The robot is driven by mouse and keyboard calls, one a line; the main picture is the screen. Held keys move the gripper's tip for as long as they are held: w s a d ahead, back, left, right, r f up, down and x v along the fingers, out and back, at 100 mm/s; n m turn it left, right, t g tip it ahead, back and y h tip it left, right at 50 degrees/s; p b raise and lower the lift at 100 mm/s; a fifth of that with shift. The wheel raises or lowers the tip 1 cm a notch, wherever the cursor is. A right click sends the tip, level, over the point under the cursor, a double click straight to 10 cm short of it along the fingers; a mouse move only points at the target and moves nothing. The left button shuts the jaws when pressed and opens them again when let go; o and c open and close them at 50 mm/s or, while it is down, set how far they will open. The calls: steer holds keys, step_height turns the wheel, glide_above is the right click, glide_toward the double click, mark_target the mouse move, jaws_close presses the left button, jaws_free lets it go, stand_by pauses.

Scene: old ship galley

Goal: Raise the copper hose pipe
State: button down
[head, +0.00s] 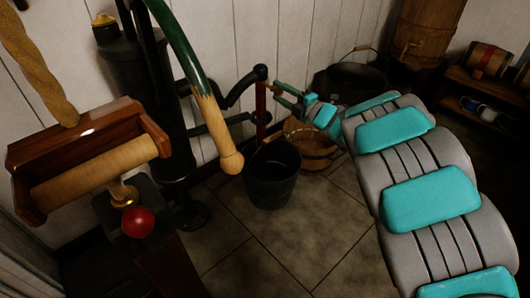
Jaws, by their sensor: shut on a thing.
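The copper hose pipe (261,106) is a thin, upright reddish-brown pipe with a dark rounded top. It stands by the back wall, above and behind the black bucket (271,178). My gripper (272,90) reaches in from the right, its teal and grey fingers at the upper part of the pipe. It is shut on the pipe; the exact contact is small and partly hard to see. Dark pipework (236,89) meets the pipe's top from the left. The pipe's lower end is hidden near the bucket's rim.
A wooden tub (318,160) stands behind the bucket, under my gripper. A black pump (150,100) with a curved green-and-wood handle (182,50) stands left. A dark cauldron (350,77) and a barrel (425,30) are at the back. The tiled floor in front is clear.

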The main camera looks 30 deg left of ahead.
step_height(320, 180, up, 20)
steer(key=p, duration=0.9)
steer(key=shift+f, duration=0.15)
steer(key=shift+c, duration=1)
jaws_free()
steer(key=shift+f, duration=0.15)
steer(key=b+v, duration=0.1)
steer(key=v, duration=1)
